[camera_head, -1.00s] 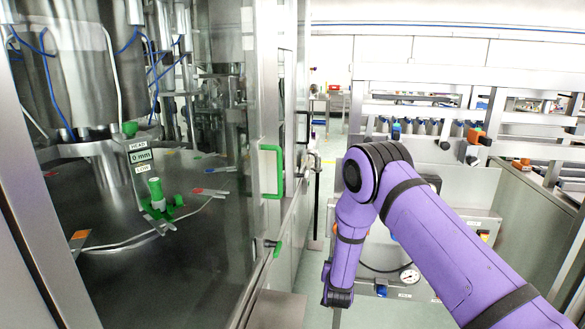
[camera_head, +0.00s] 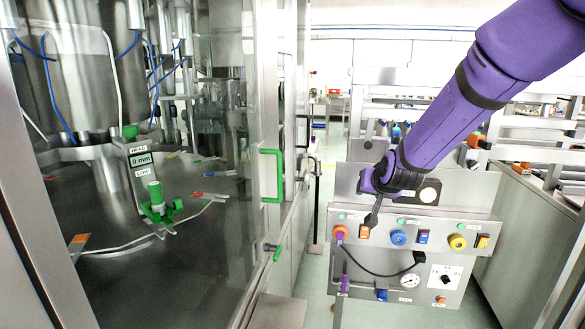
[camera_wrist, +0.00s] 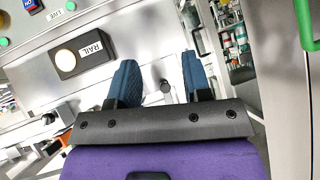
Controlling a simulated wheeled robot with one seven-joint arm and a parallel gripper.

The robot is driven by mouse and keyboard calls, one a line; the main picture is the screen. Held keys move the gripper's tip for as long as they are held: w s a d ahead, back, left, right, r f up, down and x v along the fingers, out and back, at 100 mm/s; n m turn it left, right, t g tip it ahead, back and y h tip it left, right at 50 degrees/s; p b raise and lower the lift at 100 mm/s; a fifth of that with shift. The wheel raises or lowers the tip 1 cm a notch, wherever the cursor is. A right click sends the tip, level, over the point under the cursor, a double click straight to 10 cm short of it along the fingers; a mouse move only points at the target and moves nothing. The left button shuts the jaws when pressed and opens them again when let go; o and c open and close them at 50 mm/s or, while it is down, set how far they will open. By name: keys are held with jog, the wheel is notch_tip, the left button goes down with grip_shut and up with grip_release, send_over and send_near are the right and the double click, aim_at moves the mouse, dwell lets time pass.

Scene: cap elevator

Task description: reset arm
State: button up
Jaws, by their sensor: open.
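My gripper shows close up in the wrist view, with two blue fingers (camera_wrist: 160,82) spread apart and nothing between them. In the head view my purple arm comes in from the upper right and bends down to its dark end in front of the control panel (camera_head: 462,228). The gripper fingers are hard to make out there. In the wrist view a box labelled RAIL with a cream round button (camera_wrist: 66,60) lies left of the fingers, apart from them.
A glass-walled machine with a green door handle (camera_head: 272,175) and a green clamp (camera_head: 158,205) inside stands at left. The panel carries coloured buttons, a gauge (camera_head: 410,281) and a black cable (camera_head: 375,270). A floor aisle (camera_head: 328,165) runs between machine and panel.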

jog(key=s+d+r+n+g, duration=0.1)
jog(key=s+d+r, duration=0.2)
jog(key=s+r, duration=0.45)
jog(key=s+d+r+g, duration=0.2)
jog(key=s+r, duration=0.2)
jog(key=s, duration=0.7)
jog(key=s+d+g, duration=0.1)
jog(key=s+d, duration=0.1)
jog(key=s, duration=0.8)
jog(key=s+d+g+h, duration=0.1)
jog(key=s+d, duration=0.2)
jog(key=s, duration=0.8)
jog(key=shift+r+n, duration=0.4)
jog(key=shift+r, duration=0.05)
